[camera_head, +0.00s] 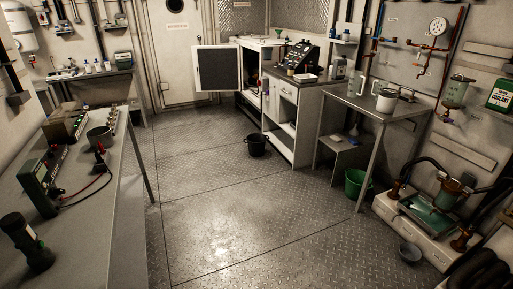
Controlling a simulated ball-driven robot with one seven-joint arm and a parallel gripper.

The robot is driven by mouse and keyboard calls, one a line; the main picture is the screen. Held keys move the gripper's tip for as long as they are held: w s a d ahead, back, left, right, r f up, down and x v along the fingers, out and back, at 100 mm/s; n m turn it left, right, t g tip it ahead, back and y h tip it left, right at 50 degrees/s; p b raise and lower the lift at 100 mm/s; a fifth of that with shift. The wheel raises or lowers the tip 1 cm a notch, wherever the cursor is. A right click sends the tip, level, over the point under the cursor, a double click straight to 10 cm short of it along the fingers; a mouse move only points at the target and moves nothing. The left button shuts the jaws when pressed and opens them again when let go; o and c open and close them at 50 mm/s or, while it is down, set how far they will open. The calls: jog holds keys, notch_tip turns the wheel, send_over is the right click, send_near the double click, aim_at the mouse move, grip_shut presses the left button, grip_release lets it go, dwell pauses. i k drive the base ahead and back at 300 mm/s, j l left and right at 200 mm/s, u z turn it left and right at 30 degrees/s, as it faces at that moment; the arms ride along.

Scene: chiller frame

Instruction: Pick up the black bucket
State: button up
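The black bucket (257,146) stands upright on the metal floor in the middle distance. It is just left of the white cabinet's base and below the open cabinet door. Its handle is too small to make out clearly. My gripper is not in this view.
A green bucket (357,184) stands under the grey table (372,104) at right. A small grey bowl (410,251) lies near the pump unit. The open cabinet door (216,68) juts left. A workbench (100,190) fills the left. The central floor (225,215) is clear.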

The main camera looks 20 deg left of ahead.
aim_at(257, 145)
jog(key=i+u, duration=0.3)
jog(key=i, duration=4.05)
jog(key=i+u, duration=0.2)
jog(key=i, duration=0.35)
jog(key=i+l+u, duration=0.2)
jog(key=i, duration=0.3)
jog(key=i+l+u, duration=0.1)
jog(key=i+u, duration=0.15)
jog(key=i, duration=0.3)
jog(key=i+l+u, duration=0.3)
jog(key=i+u, duration=0.15)
jog(key=i+l+u, duration=0.45)
jog(key=k+l, duration=0.05)
jog(key=k, duration=0.05)
